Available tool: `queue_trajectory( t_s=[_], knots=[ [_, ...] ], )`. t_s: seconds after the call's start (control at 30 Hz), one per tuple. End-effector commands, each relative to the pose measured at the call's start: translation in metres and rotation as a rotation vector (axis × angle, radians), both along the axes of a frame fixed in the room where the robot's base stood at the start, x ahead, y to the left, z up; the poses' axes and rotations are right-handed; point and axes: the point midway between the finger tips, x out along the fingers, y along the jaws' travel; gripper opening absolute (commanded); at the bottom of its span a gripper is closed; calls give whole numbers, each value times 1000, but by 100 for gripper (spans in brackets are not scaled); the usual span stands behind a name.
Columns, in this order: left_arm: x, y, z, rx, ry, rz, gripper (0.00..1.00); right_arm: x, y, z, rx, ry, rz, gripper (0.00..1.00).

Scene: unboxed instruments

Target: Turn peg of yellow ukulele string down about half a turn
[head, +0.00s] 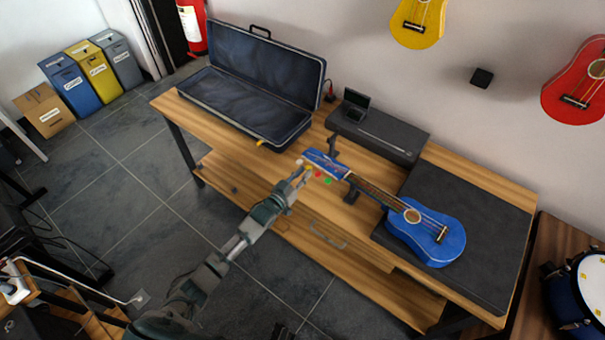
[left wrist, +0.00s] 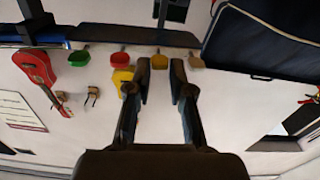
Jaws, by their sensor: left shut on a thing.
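A blue ukulele (head: 432,232) lies with its body on a dark mat and its blue head (head: 327,163) pointing left, near a dark stand. My left gripper (head: 305,174) is at the near side of the head. In the left wrist view its two fingers (left wrist: 161,75) are closed in on the yellow peg (left wrist: 159,62), one on each side. The green peg (left wrist: 78,57) and red peg (left wrist: 119,58) are to the left, and a tan peg (left wrist: 196,62) is to the right. The peg's contact faces are partly hidden by the fingers.
The wooden workbench (head: 480,180) holds an open dark instrument case (head: 262,92) at the left and a dark box (head: 375,135) at the back. A yellow ukulele (head: 418,20) and a red one (head: 578,85) hang on the wall.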

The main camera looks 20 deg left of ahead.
Motion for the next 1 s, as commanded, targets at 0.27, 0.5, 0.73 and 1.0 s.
queue_trajectory(
  t_s=[0.27,0.5,0.73,1.0],
  knots=[
    [0,2,-3,90,-25,2,0,-6,-1,-6,-1,5,1,40],
    [0,2,-4,110,-31,3,0,-7,-1,-8,-1,6,2,40],
    [0,2,-3,109,-31,3,0,-7,-2,-8,-2,7,2,40],
    [0,2,-2,108,-35,3,32,-7,-2,-8,-1,6,1,40]
  ],
)
